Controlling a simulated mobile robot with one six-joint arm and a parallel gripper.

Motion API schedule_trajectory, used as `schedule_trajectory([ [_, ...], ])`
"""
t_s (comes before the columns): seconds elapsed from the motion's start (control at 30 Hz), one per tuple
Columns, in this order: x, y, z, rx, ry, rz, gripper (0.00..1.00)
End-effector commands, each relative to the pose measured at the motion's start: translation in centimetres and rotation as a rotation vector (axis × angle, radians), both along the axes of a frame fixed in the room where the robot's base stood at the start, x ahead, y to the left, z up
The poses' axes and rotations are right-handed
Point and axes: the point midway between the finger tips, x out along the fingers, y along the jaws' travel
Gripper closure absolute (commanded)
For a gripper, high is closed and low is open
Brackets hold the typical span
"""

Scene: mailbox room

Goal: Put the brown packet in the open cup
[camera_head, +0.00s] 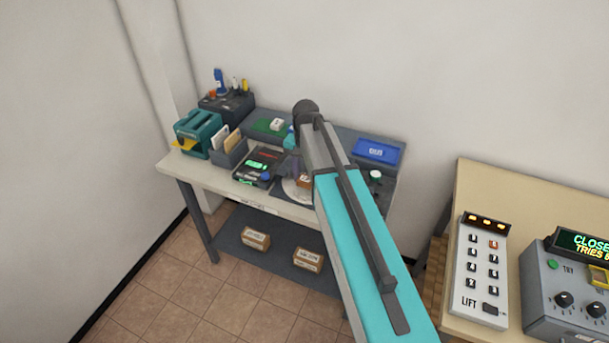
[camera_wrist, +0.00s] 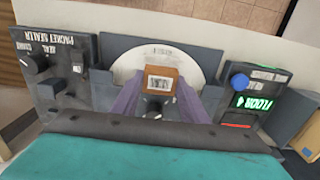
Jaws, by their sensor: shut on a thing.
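The brown packet (camera_wrist: 161,77) is a small orange-brown block with a white label. In the wrist view it sits between the purple fingers of my gripper (camera_wrist: 160,88), which is shut on it. The packet is over a pale round disc (camera_wrist: 127,66); I cannot tell its height above it. A small dark round shape (camera_wrist: 154,104) shows in front of the packet, partly hidden. I cannot clearly make out an open cup. In the head view my arm covers much of this spot, and a bit of the packet (camera_head: 304,180) shows beside it.
A packet sealer (camera_wrist: 45,65) stands left of the disc in the wrist view, and a device with a green display (camera_wrist: 254,102) right of it. The bench (camera_head: 180,167) also holds a teal machine (camera_head: 197,133) and a blue tray (camera_head: 377,151). A lift panel (camera_head: 479,270) stands at right.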

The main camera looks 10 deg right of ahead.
Motion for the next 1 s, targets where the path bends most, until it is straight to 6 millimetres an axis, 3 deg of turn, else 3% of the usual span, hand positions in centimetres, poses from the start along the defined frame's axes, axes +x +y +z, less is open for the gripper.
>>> schedule_trajectory([
  [0.2,0.01,0.03,-0.94,0.0,0.0,0.001,0.86],
  [1.0,-0.07,0.1,-0.93,-0.001,-0.001,0.001,0.86],
])
